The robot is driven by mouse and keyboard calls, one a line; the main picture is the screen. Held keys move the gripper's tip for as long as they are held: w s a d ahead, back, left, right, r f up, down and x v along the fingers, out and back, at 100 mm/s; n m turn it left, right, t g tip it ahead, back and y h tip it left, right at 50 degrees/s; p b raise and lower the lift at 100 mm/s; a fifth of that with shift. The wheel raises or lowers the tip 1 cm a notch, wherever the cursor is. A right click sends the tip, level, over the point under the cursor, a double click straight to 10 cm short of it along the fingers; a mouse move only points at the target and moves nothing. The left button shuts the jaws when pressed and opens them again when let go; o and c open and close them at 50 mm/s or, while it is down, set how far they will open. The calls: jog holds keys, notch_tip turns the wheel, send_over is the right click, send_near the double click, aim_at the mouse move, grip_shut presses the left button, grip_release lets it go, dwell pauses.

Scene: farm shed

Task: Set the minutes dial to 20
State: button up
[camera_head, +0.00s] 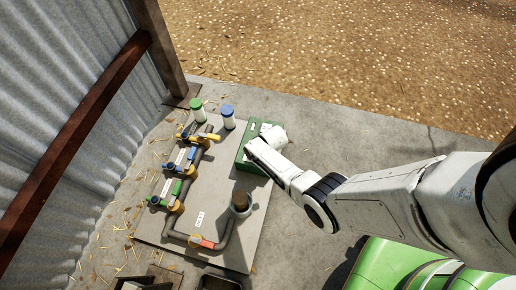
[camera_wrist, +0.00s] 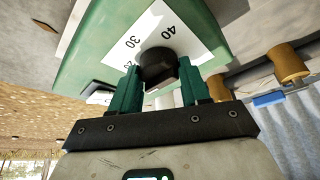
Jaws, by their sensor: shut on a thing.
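The minutes dial is a dark round knob (camera_wrist: 160,66) on a white scale plate (camera_wrist: 195,30) in the wrist view. The plate sits on a green box (camera_wrist: 72,70), and its numbers 30 and 40 are readable, with a partly covered one beside them. My gripper (camera_wrist: 164,90) has its two green fingers on either side of the knob and is shut on it. Which number the knob points to is not clear. In the head view the green box (camera_head: 244,158) is largely behind my white gripper (camera_head: 266,146), which hides the dial.
On the grey board (camera_head: 207,186) left of the box are dark pipes with coloured valve handles (camera_head: 187,160). A green-capped bottle (camera_head: 197,111) and a blue-capped bottle (camera_head: 228,117) stand behind. A corrugated wall (camera_head: 50,75) bounds the left.

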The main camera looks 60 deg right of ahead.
jog(key=m+h, duration=0.1)
jog(key=m, duration=0.1)
jog(key=m+g+b, duration=0.1)
jog(key=m, duration=0.2)
jog(key=shift+a+m+h+b, duration=0.15)
jog(key=shift+m+h+b, duration=0.15)
jog(key=shift+h, duration=0.1)
dwell(0.3)
jog(key=o, duration=1.1)
jog(key=shift+c, duration=0.2)
jog(key=p+v, duration=0.7)
jog(key=v, duration=0.3)
jog(key=shift+a+r, duration=0.15)
jog(key=shift+r, duration=0.2)
